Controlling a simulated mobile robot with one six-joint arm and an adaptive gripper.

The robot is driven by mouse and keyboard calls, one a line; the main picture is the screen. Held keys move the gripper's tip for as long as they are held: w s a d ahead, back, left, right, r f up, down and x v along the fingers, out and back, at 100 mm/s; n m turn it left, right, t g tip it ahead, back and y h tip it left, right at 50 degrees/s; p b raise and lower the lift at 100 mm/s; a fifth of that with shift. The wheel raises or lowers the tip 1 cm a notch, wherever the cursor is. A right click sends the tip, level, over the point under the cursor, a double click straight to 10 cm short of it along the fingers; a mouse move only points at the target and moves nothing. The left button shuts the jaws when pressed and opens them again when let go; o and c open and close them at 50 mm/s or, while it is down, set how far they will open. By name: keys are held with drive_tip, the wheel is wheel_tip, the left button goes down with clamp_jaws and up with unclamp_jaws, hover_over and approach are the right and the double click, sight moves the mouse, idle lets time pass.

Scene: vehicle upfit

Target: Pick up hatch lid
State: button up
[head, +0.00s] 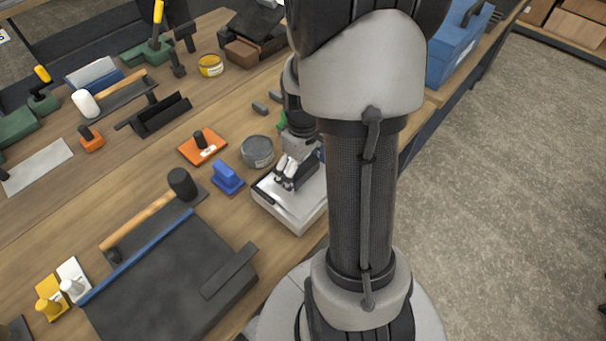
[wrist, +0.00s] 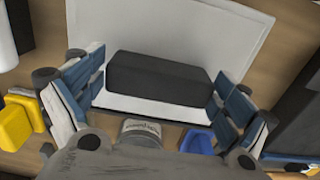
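The hatch lid is a flat white panel with a raised black block-shaped handle. In the head view the lid (head: 287,212) lies on the wooden bench near its front edge, partly hidden behind my arm. In the wrist view the white lid (wrist: 165,32) spreads under my gripper, and its black handle (wrist: 158,77) lies between the fingers. My gripper (wrist: 158,95) is open, with one blue-padded finger at each end of the handle. Small gaps seem to show there; contact is hard to judge. In the head view my gripper (head: 295,172) is low over the lid.
A grey tin (head: 257,151) and a blue-handled tool (head: 227,177) stand close to the lid's left. A dark case (head: 165,285) and a mallet (head: 150,215) lie further left. A blue toolbox (head: 458,45) is at the back right. The floor on the right is clear.

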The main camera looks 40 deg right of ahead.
drive_tip(key=c, duration=1.2)
